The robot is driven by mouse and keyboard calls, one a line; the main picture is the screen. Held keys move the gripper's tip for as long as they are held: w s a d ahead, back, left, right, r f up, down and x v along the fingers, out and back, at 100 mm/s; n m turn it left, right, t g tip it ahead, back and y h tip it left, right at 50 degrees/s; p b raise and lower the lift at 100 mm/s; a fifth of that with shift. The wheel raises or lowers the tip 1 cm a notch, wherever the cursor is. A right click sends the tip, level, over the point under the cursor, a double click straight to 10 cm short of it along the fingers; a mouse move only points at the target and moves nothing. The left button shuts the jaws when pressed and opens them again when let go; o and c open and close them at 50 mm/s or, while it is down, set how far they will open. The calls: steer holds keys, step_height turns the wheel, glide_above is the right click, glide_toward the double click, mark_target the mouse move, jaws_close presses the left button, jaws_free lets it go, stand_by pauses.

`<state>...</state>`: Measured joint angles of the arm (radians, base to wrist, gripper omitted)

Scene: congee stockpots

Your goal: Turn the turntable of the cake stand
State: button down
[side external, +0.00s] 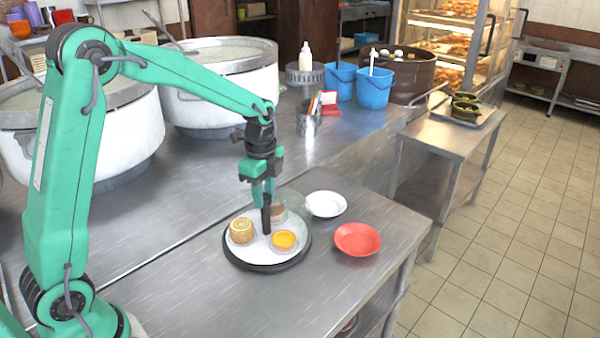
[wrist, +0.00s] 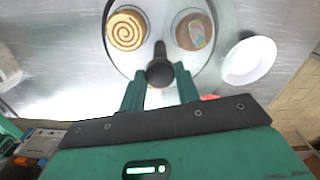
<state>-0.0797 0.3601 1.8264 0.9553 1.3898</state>
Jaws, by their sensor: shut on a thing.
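The cake stand's turntable (side external: 262,250) is a round white disc with a dark rim on the steel counter. A dark upright handle (side external: 266,215) stands on it; it also shows in the wrist view (wrist: 160,68). My gripper (side external: 264,198) points down over the turntable and is shut on this handle, with one finger on each side in the wrist view (wrist: 160,88). A swirl-topped round cake (side external: 241,231), an orange-topped tart (side external: 284,241) and a brown pastry (side external: 277,212) sit on the disc. The pastry is partly behind a see-through cover (side external: 294,203).
A white bowl (side external: 326,204) and a red bowl (side external: 357,239) stand close to the right of the turntable. A cup of utensils (side external: 309,122) and blue buckets (side external: 374,88) stand farther back. Large stockpots (side external: 222,90) are at the back left. The counter's front left is clear.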

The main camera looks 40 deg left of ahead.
steer(key=shift+r, duration=0.1)
steer(key=c, duration=1)
jaws_free()
steer(key=shift+r, duration=3.9)
steer(key=s+d+r+n+t, duration=0.1)
steer(key=s+n+t, duration=0.1)
steer(key=s+n, duration=0.3)
steer(key=s+d+r+n+t, duration=0.1)
steer(key=s+r+n, duration=0.1)
steer(key=s+n, duration=0.3)
steer(key=s+d+r+n+t, duration=0.1)
steer(key=s+n, duration=0.4)
steer(key=s, duration=0.6)
steer(key=shift+s+d+r+t, duration=0.25)
steer(key=shift+s+t, duration=0.05)
steer(key=shift+t, duration=0.5)
